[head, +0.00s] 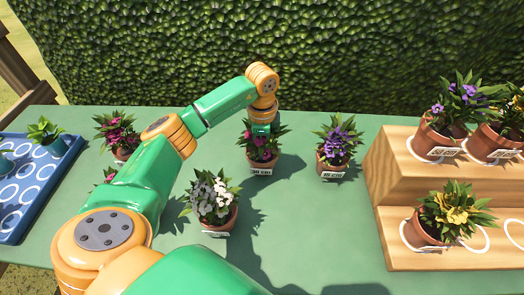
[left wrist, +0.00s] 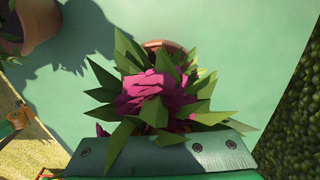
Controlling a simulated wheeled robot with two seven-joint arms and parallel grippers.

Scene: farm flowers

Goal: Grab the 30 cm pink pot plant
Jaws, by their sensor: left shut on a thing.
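The pink pot plant (head: 262,158) stands at the back middle of the green table, with a white label on its front that seems to read 30 cm. My left gripper (head: 263,128) comes down onto it from above and behind, shut on it. In the left wrist view the pink flowers and leaves (left wrist: 155,95) fill the middle, right against my green gripper (left wrist: 165,150). The fingertips and most of the pot are hidden by leaves and the gripper body. My right gripper is not in view.
A purple plant (head: 338,148) stands to the right and a white one (head: 212,202) in front. Pink plants (head: 120,132) stand at the left by a blue tray (head: 40,200). A wooden stepped stand (head: 400,170) with several pots is at the right. A hedge (head: 330,50) rises behind.

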